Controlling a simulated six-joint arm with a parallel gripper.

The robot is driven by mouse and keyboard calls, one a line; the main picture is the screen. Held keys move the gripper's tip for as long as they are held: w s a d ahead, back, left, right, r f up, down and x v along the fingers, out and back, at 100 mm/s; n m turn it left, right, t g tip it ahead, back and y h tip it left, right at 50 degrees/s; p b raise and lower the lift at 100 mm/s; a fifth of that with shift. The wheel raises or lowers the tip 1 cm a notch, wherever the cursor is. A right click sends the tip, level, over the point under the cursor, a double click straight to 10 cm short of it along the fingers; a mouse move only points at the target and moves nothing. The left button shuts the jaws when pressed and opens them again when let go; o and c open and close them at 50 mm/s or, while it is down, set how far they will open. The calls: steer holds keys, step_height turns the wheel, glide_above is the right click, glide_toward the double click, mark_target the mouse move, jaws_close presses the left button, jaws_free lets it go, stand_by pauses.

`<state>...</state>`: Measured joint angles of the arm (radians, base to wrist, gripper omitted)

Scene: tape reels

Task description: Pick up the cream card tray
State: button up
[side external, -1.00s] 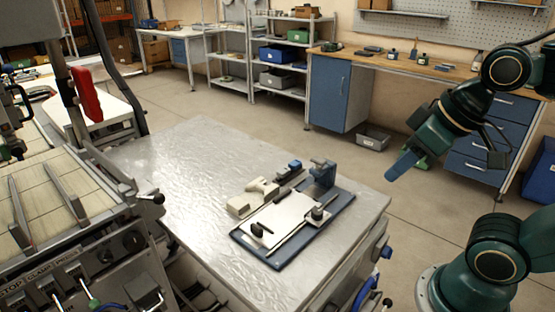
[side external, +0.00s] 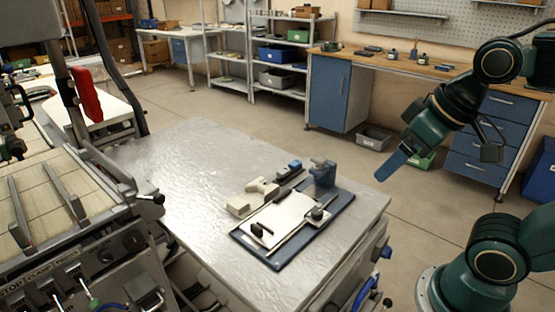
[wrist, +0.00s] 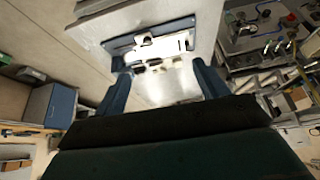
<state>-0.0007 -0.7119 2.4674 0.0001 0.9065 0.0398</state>
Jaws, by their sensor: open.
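A cream, low, irregular piece (side external: 262,187), which looks like the card tray, lies on the metal table behind the blue fixture. A smaller cream block (side external: 238,206) is at its left end; I cannot tell whether they are one piece. Small cream shapes also show in the wrist view (wrist: 160,63), beside the fixture. My gripper (side external: 382,175) is in the air beyond the table's right edge, well apart from the cream piece, with its blue fingers angled down. In the wrist view my gripper (wrist: 162,85) has its fingers wide apart with nothing between them.
A blue fixture (side external: 277,264) with a white plate (side external: 288,222), dark knobs and an upright blue block (side external: 323,173) stands by the cream piece. A small blue item (side external: 295,165) lies behind. The left part of the metal table (side external: 190,165) is clear. A machine (side external: 90,250) stands left.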

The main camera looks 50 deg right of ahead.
steer(key=w+r+m+g, duration=0.1)
steer(key=w+r+m, duration=0.3)
steer(key=w, duration=0.7)
steer(key=m+g, duration=0.4)
steer(key=m, duration=0.9)
glide_above(242, 197)
steer(key=s+a, duration=0.3)
step_height(242, 197, down, 18)
steer(key=f, duration=0.1)
steer(key=shift+s+d+f, duration=0.1)
steer(key=shift+f, duration=1.95)
steer(key=shift+s+d+f, duration=0.1)
steer(key=shift+f, duration=1.9)
steer(key=shift+w+f, duration=0.1)
steer(key=shift+f, duration=2.5)
